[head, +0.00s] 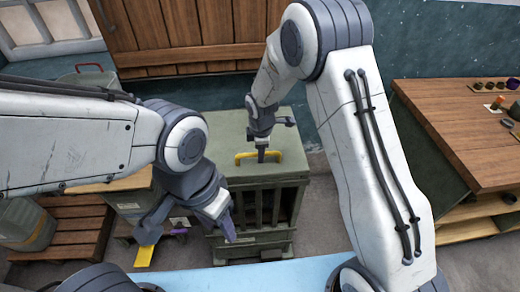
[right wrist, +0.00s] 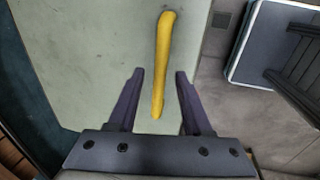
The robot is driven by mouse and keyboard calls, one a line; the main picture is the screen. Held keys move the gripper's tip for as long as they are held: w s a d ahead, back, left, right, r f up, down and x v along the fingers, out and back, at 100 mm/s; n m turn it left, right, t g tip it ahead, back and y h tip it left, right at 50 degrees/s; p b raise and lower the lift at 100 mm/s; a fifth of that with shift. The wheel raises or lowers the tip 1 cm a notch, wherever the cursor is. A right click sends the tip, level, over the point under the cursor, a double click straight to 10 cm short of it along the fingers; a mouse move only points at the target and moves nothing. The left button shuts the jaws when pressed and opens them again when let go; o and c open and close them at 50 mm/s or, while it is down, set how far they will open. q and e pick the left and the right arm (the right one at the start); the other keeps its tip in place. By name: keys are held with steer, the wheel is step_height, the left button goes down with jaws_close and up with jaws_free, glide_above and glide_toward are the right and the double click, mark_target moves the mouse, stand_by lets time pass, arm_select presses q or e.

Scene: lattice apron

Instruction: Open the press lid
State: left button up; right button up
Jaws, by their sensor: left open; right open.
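The press is a grey-green box with a slatted front (head: 262,208). Its flat lid (head: 225,130) lies closed on top, with a yellow bar handle (head: 240,157) near the front edge. My right gripper (head: 262,152) is over the handle. In the right wrist view the yellow handle (right wrist: 164,40) runs between the two open fingers of the right gripper (right wrist: 159,74), with a gap on each side. My left gripper (head: 188,230) is open and empty in front of the press, to its left. My right gripper partly hides the handle in the head view.
A wooden workbench (head: 455,125) with small items stands at the right. Wooden pallets (head: 80,225) and a grey-green container (head: 25,225) are at the left. A yellow piece (head: 144,257) shows below my left gripper. A wooden shutter stands behind the press.

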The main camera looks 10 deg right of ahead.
jaws_close()
stand_by(1.4)
